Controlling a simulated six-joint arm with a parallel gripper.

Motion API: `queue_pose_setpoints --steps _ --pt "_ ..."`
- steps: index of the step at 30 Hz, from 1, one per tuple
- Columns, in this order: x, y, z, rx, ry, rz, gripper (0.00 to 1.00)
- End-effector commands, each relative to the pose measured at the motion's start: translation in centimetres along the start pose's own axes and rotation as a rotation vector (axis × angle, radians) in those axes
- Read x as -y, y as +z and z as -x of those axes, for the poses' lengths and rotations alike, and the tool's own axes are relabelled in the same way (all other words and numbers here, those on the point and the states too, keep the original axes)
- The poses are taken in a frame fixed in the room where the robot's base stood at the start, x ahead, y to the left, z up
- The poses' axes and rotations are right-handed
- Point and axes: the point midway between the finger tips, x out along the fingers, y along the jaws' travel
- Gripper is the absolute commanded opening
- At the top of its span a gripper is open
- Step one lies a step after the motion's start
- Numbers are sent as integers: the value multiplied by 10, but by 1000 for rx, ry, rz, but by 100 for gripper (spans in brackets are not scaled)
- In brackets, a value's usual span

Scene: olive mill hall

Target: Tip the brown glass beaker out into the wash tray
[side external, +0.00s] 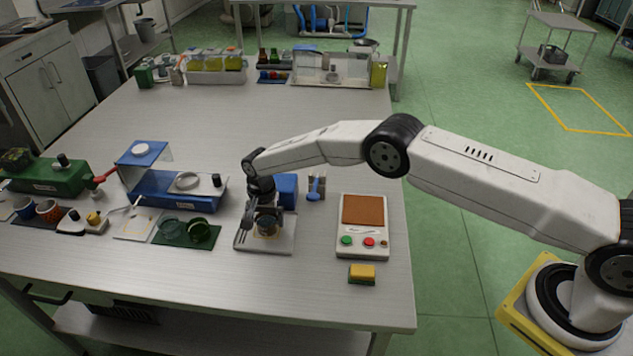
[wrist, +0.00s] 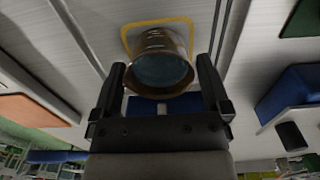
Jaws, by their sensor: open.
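The brown glass beaker (wrist: 160,62) stands between the two fingers of my gripper (wrist: 161,70) in the wrist view, its round mouth toward the camera and its inside bluish grey. The fingers are open with a gap on each side. In the side view my gripper (side external: 266,215) is low over a pale grey board (side external: 280,246), around the beaker (side external: 267,227), which stands on the board and is partly hidden. A yellow outline (wrist: 128,38) surrounds the beaker's foot. I cannot tell which object is the wash tray.
A blue block (side external: 286,190) stands close behind my gripper. A panel with buttons (side external: 362,225) and a yellow sponge (side external: 361,273) are to the right. A green mat (side external: 172,241) with green glassware lies left, before a blue-based device (side external: 165,190). The table's middle back is clear.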

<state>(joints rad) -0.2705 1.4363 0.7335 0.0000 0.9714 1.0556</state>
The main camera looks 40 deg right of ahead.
Motion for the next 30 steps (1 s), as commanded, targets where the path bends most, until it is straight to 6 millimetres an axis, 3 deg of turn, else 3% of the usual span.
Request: queue_pose_setpoints --steps 7,8,12,13,30 --pt "0 0 0 0 0 0 97" --pt "0 0 0 0 0 0 91" --pt "0 0 0 0 0 0 46" --pt "0 0 0 0 0 0 44" --pt "0 0 2 0 0 0 43"
